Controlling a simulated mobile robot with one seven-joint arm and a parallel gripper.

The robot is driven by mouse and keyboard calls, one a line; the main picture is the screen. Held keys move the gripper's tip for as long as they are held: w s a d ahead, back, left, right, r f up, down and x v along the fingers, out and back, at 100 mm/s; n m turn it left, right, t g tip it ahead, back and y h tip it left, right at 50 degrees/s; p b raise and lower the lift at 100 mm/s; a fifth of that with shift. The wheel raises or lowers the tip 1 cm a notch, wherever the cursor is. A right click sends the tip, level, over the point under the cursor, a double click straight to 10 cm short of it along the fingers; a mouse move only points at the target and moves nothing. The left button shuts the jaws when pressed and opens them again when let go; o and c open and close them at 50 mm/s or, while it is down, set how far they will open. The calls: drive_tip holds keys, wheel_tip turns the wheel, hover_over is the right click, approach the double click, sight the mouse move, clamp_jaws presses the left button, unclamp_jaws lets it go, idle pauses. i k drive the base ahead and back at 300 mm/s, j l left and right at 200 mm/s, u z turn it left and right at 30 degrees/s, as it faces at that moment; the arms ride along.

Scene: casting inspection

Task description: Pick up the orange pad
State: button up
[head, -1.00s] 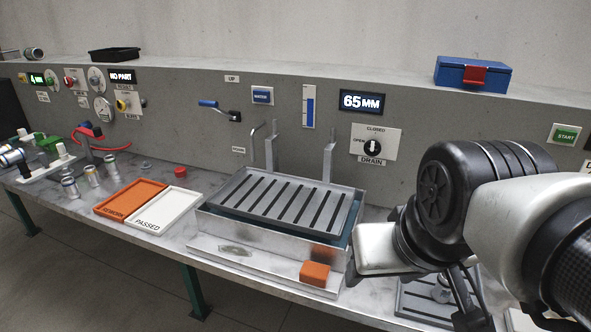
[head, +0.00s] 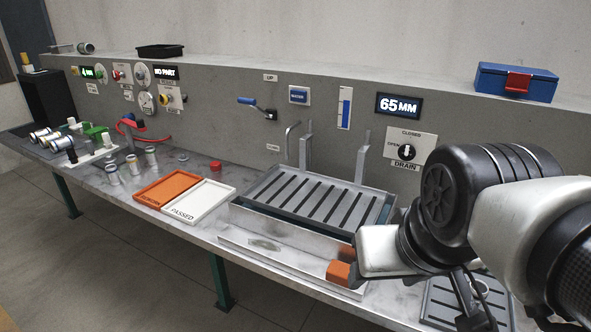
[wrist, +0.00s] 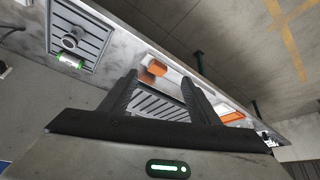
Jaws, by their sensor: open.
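The orange pad (head: 339,272) is a small block on the front right part of the metal ledge below the slotted rack. In the head view my arm partly covers its right side. In the wrist view the orange pad (wrist: 157,67) lies beyond and between my fingers, apart from them. My gripper (wrist: 160,80) is open and empty. In the head view my fingers are hidden or hard to make out behind my arm.
The slotted rack (head: 290,196) sits over the basin behind the pad. An orange tray (head: 166,189) and a white PASSED tray (head: 199,202) stand left. A slotted drain plate (head: 440,300) with a metal part lies right. The bench's front edge is close to the pad.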

sight(337, 272)
drive_tip(key=i+j+z, duration=0.15)
drive_tip(key=j+z, duration=0.15)
drive_tip(key=i+j+z, duration=0.1)
drive_tip(key=j+z, duration=0.5)
drive_tip(key=i+z, duration=0.2)
drive_tip(key=k+j+u, duration=0.1)
drive_tip(key=j, duration=0.15)
